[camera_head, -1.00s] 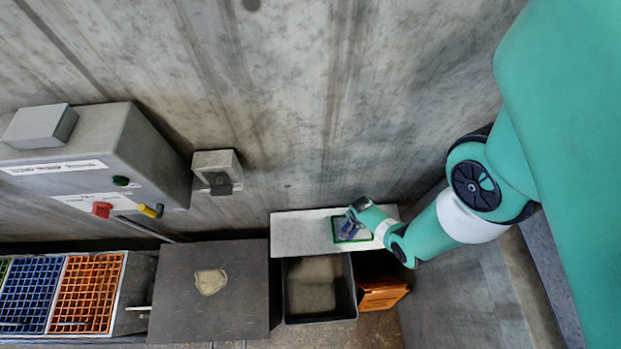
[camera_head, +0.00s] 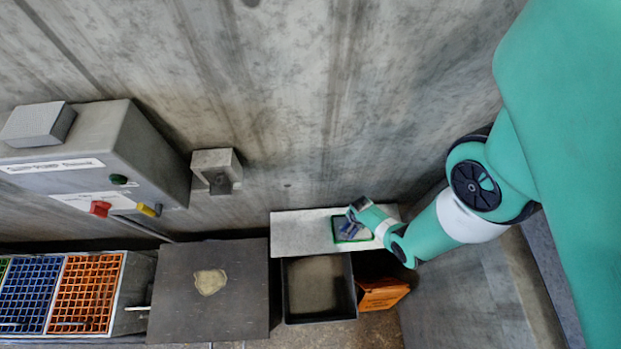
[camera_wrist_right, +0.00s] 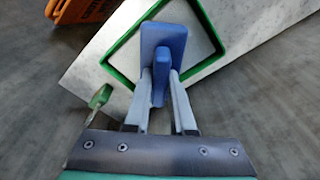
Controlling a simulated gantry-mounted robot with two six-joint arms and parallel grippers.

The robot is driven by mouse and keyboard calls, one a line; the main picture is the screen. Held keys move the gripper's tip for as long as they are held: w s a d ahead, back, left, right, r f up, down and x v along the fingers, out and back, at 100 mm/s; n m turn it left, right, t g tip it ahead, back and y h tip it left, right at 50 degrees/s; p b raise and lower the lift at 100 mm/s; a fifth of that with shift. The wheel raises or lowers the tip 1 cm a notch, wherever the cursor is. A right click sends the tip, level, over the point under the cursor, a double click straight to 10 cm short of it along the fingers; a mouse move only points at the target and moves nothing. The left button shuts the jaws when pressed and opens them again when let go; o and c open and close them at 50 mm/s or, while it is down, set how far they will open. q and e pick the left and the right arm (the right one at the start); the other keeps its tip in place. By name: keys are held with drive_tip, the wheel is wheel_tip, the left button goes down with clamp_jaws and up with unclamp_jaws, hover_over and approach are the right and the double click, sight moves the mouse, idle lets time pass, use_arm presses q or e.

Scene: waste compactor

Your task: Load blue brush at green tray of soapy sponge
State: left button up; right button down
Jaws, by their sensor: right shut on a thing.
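The green tray (camera_head: 364,238) lies on a pale shelf at the foot of the wall, with a green rim and a light inside. In the right wrist view the green tray (camera_wrist_right: 124,77) sits beyond the fingers. My right gripper (camera_wrist_right: 160,85) is shut on the blue brush (camera_wrist_right: 163,40), whose blue head is over the tray. I cannot tell whether the brush touches the tray floor. In the head view my right gripper (camera_head: 349,226) is small and over the tray. No sponge can be made out. My left gripper is not in view.
The pale shelf (camera_head: 300,226) has free room left of the tray. A dark open bin (camera_head: 318,285) and an orange box (camera_head: 382,293) stand in front. A small green object (camera_wrist_right: 101,96) lies by the tray. A grey control box (camera_head: 100,160) hangs on the wall at left.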

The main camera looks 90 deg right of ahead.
idle(0.4)
wheel_tip(320, 180, up, 7)
drive_tip(key=p, duration=0.7)
idle(0.3)
drive_tip(key=shift+r+p, duration=2.7)
drive_tip(key=shift+r, duration=0.05)
